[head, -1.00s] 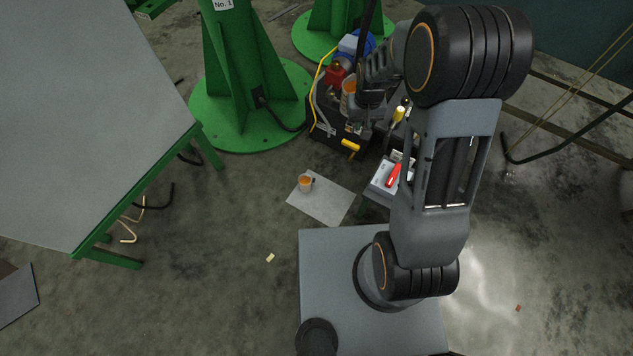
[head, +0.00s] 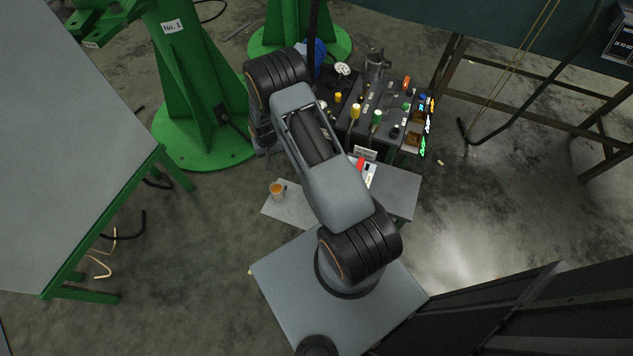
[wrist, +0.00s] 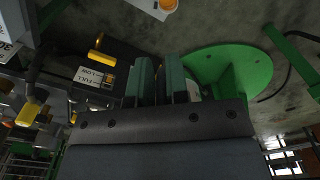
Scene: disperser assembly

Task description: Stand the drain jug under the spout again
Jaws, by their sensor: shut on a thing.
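In the head view my arm hides the gripper. A yellow tap handle (wrist: 97,42) is left of the fingers; I cannot make out the spout.
The machine (head: 385,112) with coloured knobs stands behind my arm. A FULL/LOW gauge label (wrist: 95,78) is left of the fingers. A green pillar base (head: 200,135) stands left, a green-legged table (head: 70,150) further left. Floor left of the sheet is clear.

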